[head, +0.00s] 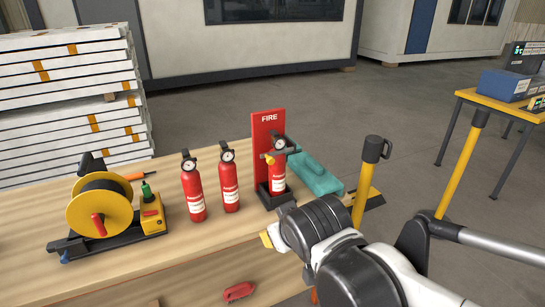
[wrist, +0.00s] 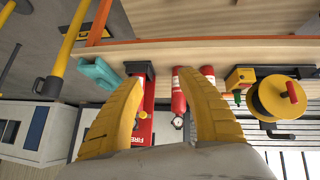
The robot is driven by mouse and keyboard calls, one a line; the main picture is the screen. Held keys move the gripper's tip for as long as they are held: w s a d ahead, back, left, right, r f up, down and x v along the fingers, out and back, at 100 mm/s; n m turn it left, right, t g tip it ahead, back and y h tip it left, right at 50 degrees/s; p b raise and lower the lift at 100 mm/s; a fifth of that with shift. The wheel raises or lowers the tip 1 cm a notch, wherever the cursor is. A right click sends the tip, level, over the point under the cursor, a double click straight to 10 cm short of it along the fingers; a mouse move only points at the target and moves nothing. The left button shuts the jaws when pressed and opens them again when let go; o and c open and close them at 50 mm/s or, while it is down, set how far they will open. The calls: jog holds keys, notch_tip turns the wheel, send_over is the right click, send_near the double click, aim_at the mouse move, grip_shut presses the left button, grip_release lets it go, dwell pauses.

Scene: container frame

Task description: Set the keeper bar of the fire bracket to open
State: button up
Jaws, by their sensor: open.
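The fire bracket (head: 267,127) is a red upright board marked FIRE with a black base, standing on the wooden bench. A red extinguisher (head: 279,180) stands upright in it. The keeper bar (head: 287,152) is dark with a yellow end at its left, and seems to cross in front of the extinguisher's upper part. In the wrist view the bracket (wrist: 138,126) shows inverted, partly behind the left finger; the bar cannot be made out there. My gripper (wrist: 160,78) is open and empty, its yellow fingers apart. In the head view my arm hides most of it, in front of the bracket.
Two loose extinguishers (head: 193,187) (head: 229,180) stand left of the bracket. A yellow cable reel (head: 92,208) is further left. A teal case (head: 318,177) lies right of the bracket, near a yellow post (head: 366,180). Bare bench top lies in front of the extinguishers.

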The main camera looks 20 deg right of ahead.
jog(key=w+d+r+n+t+h+p, duration=0.25)
jog(key=w+d, duration=0.25)
jog(key=w, duration=0.5)
jog(key=n+t+p, duration=0.1)
jog(key=n+t, duration=0.3)
jog(key=n, duration=0.1)
send_near(270, 161)
jog(key=w, duration=0.1)
jog(key=shift+h, duration=0.45)
jog(key=b+x, duration=0.1)
jog(key=x, duration=0.4)
jog(key=b+x, duration=0.1)
jog(key=x, duration=0.4)
jog(key=shift+f, duration=0.25)
grip_shut()
